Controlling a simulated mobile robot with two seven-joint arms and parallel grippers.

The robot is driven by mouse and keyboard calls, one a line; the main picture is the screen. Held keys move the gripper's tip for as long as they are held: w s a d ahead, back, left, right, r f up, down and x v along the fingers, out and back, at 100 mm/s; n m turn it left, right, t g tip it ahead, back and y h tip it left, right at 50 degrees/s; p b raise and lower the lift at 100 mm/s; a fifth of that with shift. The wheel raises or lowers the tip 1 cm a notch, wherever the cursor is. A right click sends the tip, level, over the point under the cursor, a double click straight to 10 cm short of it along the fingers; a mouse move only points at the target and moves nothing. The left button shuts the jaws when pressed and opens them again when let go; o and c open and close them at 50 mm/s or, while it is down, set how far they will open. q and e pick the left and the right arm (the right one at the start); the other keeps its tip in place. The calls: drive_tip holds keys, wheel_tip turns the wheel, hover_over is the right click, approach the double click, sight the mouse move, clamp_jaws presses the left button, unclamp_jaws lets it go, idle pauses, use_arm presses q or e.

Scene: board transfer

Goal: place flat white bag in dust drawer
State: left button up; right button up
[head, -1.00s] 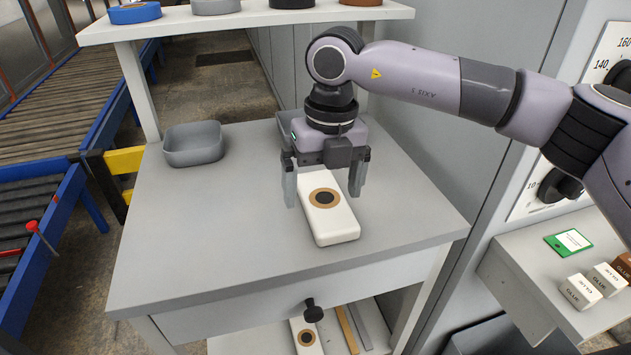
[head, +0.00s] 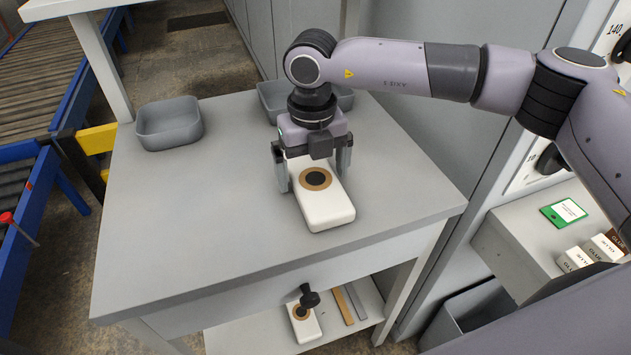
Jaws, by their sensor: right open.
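A flat white bag (head: 327,209) with a brown ring and dark centre lies on the grey table top (head: 190,220). My right gripper (head: 314,184) is open, with one finger on each side of the bag's far part; I cannot tell whether the fingers touch it. The drawer (head: 250,296) under the table top is shut and has a dark knob (head: 309,297). A similar white bag (head: 304,322) lies on the lower shelf, partly behind the knob. My left gripper is not in view.
A grey bin (head: 168,124) stands at the table's back left, and another grey bin (head: 275,98) is partly hidden behind my right gripper. Glue boxes (head: 577,259) and a green card (head: 563,212) sit on the side bench. The table's left and front are clear.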

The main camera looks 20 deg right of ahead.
drive_tip(key=c, duration=1)
drive_tip(key=shift+o, duration=0.2)
drive_tip(key=shift+r, duration=0.1)
